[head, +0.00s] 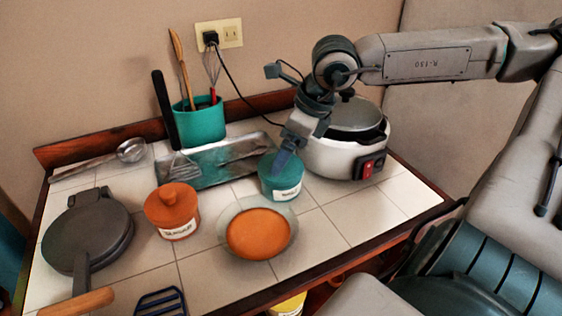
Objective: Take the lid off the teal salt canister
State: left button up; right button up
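The teal salt canister (280,186) stands upright on the white-tiled counter, with a pale label on its front. My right gripper (282,162) reaches down from above to the canister's top. Its fingers cover the middle of the top, so any lid knob is hidden. I cannot tell whether the fingers are shut on it or only close to it. My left gripper is not in view.
A white cooker (330,160) stands close right of the canister. A labelled orange canister (172,215) stands to the left, and a pale plate (290,221) with an orange round centre in front. A metal tray (225,166) and teal utensil pot (203,124) are behind.

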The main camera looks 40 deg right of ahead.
jog(key=shift+x, duration=1.8)
jog(key=shift+c, duration=0.4)
jog(key=c, duration=0.5)
